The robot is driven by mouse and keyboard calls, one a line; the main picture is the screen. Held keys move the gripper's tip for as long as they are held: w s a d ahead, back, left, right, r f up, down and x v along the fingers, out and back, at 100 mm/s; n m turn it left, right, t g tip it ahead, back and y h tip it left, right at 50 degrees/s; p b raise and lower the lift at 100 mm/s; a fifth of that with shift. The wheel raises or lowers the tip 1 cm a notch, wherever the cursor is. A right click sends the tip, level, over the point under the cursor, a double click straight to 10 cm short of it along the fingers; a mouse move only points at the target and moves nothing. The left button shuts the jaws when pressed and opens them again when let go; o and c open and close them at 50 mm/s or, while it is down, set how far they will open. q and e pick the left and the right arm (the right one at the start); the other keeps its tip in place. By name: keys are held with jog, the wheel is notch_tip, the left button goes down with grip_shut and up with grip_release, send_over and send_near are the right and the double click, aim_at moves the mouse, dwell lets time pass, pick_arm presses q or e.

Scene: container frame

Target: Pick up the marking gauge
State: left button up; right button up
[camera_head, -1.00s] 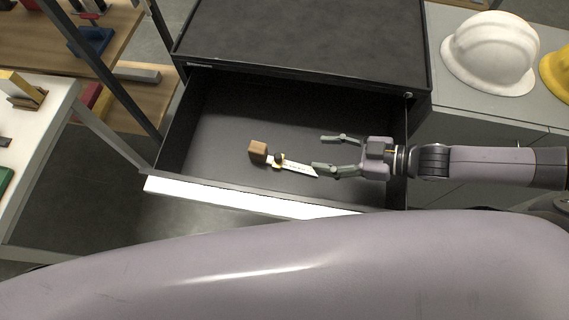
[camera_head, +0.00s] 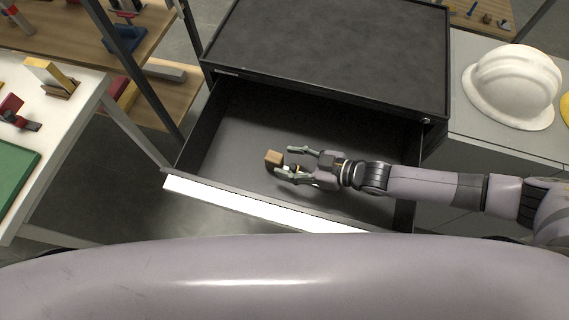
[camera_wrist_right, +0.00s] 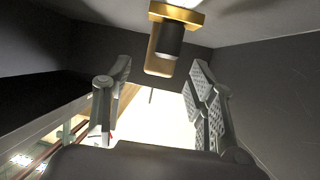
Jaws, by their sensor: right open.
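The marking gauge lies in the open dark drawer (camera_head: 240,135). Its brown wooden block (camera_head: 274,157) shows just left of my right gripper's fingertips in the head view, and the gripper covers most of the rest. My right gripper (camera_head: 289,161) is open, its two fingers reaching left over the gauge. In the right wrist view, the gauge's brass-coloured part with a dark knob (camera_wrist_right: 172,40) lies at the top, beyond and between the open fingertips (camera_wrist_right: 160,66). I see no finger closed on it. A bright white area fills the space between the fingers. My left gripper is not in view.
The drawer's white front edge (camera_head: 265,207) and side walls surround the gauge. The black cabinet top (camera_head: 330,50) overhangs behind. A white hard hat (camera_head: 512,85) stands on a grey cabinet at right. A white table (camera_head: 60,130) is at left. The drawer floor is otherwise clear.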

aim_at(282, 160)
jog(key=x, duration=0.3)
jog(key=shift+w+a, duration=0.1)
jog(key=shift+a, duration=0.1)
grip_shut()
dwell(0.5)
jog(key=shift+r, duration=0.1)
